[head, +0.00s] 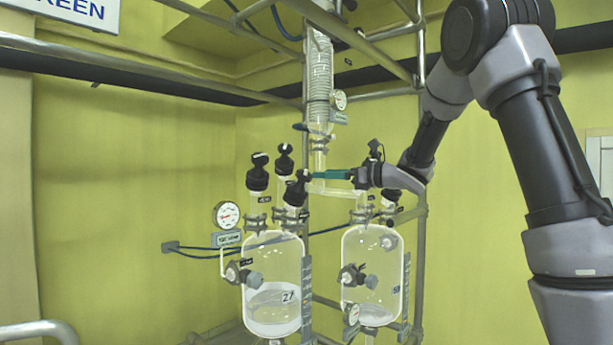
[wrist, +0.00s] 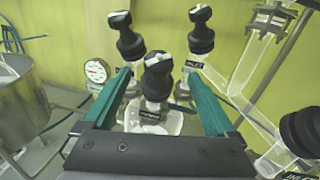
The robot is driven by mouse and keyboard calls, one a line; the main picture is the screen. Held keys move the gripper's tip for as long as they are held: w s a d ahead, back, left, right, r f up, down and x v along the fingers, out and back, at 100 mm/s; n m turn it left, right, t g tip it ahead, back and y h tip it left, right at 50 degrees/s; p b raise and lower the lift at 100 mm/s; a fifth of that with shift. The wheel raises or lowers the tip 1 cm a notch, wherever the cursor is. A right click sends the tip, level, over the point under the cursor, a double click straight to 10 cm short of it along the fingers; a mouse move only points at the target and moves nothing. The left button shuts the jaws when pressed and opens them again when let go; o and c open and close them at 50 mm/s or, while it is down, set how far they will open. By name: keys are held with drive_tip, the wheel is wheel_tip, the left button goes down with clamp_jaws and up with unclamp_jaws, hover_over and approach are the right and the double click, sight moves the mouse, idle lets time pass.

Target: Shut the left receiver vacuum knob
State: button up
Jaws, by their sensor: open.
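The left receiver (head: 272,262) is a clear glass vessel, part filled with pale liquid. Three black knobs top it: a left knob (head: 258,172), a back knob (head: 284,158) and a front right knob (head: 297,188). Their small labels are too small to read surely, so I cannot tell which is the vacuum one. My gripper (head: 316,175) comes in from the right with teal fingers, close to the front right knob. In the wrist view my gripper (wrist: 158,84) is open, and one black knob (wrist: 157,75) shows between its fingers; contact is not clear. Two more knobs stand beyond.
The right receiver (head: 372,262) stands alongside under my arm. A condenser column (head: 319,90) and glass tube rise behind. A pressure gauge (head: 227,215) sits left of the left receiver. Metal frame bars (head: 130,70) cross above. In the wrist view another black knob (wrist: 302,132) is at right.

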sight(304, 175)
drive_tip(key=shift+w+a+f+n, duration=0.2)
drive_tip(key=shift+a+n, duration=0.05)
drive_tip(key=shift+n, duration=0.15)
drive_tip(key=shift+w+a+g, duration=0.15)
drive_tip(key=shift+a+g, duration=0.1)
drive_tip(key=shift+g, duration=0.05)
drive_tip(key=x, duration=1)
drive_tip(key=shift+r, duration=0.2)
drive_tip(key=c, duration=1.4)
drive_tip(key=shift+m, duration=0.3)
